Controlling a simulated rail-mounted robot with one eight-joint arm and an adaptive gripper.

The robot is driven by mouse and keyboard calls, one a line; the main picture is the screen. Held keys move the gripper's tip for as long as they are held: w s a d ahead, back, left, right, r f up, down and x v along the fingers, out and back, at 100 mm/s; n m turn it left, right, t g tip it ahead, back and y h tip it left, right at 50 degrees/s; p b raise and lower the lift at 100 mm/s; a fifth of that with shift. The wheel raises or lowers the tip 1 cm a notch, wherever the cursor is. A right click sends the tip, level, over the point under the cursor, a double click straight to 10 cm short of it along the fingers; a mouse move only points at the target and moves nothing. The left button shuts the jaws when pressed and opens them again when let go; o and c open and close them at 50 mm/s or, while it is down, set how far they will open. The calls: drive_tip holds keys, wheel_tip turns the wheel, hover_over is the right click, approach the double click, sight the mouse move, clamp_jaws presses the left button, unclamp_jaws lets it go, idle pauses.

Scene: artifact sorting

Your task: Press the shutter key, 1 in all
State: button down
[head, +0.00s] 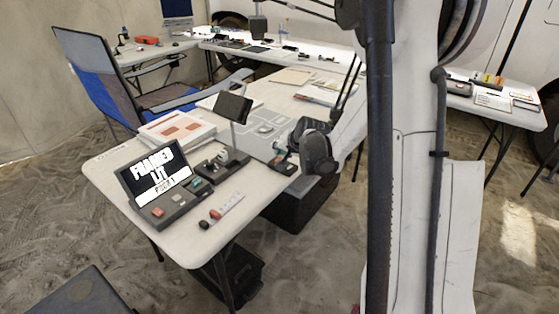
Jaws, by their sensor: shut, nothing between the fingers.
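A dark console (172,207) stands at the table's near left end. Its tilted screen (152,176) shows large white text on black, which seems to read "FRAMED LIT" with a smaller line below. A red-orange key (158,212) sits at its front left, with a grey key and a greenish key (194,183) to the right. I cannot read any key label, so I cannot tell which is the shutter key. My gripper (308,147) is dark and shut, over the table's right edge, well right of the console and apart from it. Its fingertips are hard to make out.
A small dark stand (222,165) is between console and gripper. A grey mat (262,127), a tilted dark panel (233,107) and papers (172,128) lie farther back. A red-tipped item and white strip (229,204) lie near the front edge. A blue chair (84,72) stands behind.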

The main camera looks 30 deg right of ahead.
drive_tip(key=shift+f, duration=0.15)
drive_tip(key=shift+f+b, duration=0.3)
drive_tip(key=shift+b, duration=0.2)
drive_tip(key=shift+f+b, duration=0.4)
drive_tip(key=shift+f, duration=0.05)
idle(0.7)
idle(0.4)
drive_tip(key=shift+r+p, duration=0.5)
drive_tip(key=shift+r, duration=0.4)
drive_tip(key=shift+r+p, duration=1.5)
drive_tip(key=shift+r, duration=1)
